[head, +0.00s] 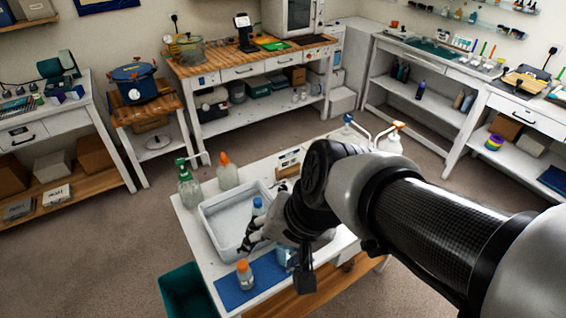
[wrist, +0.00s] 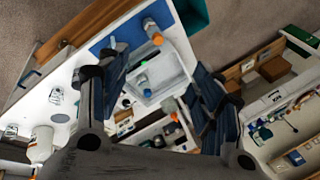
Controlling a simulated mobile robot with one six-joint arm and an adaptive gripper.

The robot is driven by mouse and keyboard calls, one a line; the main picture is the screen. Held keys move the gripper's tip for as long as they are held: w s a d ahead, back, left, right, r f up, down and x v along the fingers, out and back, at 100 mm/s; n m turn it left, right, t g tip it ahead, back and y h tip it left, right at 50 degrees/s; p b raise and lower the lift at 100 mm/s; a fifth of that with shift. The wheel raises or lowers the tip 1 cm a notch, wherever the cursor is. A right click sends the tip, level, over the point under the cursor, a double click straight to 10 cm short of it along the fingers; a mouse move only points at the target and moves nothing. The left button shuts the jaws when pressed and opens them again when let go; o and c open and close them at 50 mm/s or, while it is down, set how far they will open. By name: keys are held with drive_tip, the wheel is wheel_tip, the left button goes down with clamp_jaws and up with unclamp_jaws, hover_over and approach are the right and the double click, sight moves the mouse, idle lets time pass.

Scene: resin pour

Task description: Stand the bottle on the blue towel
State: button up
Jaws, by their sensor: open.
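A clear bottle with a blue cap (head: 258,207) is at the white tray (head: 207,225), partly hidden by my gripper (head: 249,241). The blue towel (head: 240,297) lies on the table in front of the tray. An orange-capped bottle (head: 244,275) stands upright on the towel; it also shows in the wrist view (wrist: 154,31). My gripper is open near the tray's front right side. In the wrist view the tray (wrist: 178,72) shows between the spread fingers, with nothing clearly held. Part of the towel (wrist: 125,27) shows beyond the left finger.
A clear container (head: 285,258) stands by the towel's right end, partly behind my arm. A green-topped bottle (head: 188,185) and another orange-capped bottle (head: 227,172) stand behind the tray. A teal bin (head: 185,290) is below the table's left edge.

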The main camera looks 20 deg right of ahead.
drive_tip(key=s+d+r+n+t+h, duration=0.1)
drive_tip(key=s+d+r+n+h, duration=0.1)
drive_tip(key=s+d+n, duration=0.3)
drive_tip(key=shift+s+d+r+h, duration=0.4)
drive_tip(key=shift+s+d+r, duration=0.3)
drive_tip(key=shift+s+r, duration=0.05)
wheel_tip(320, 180, down, 3)
drive_tip(key=b, duration=0.2)
drive_tip(key=shift+r+b, duration=0.1)
drive_tip(key=shift+b, duration=0.3)
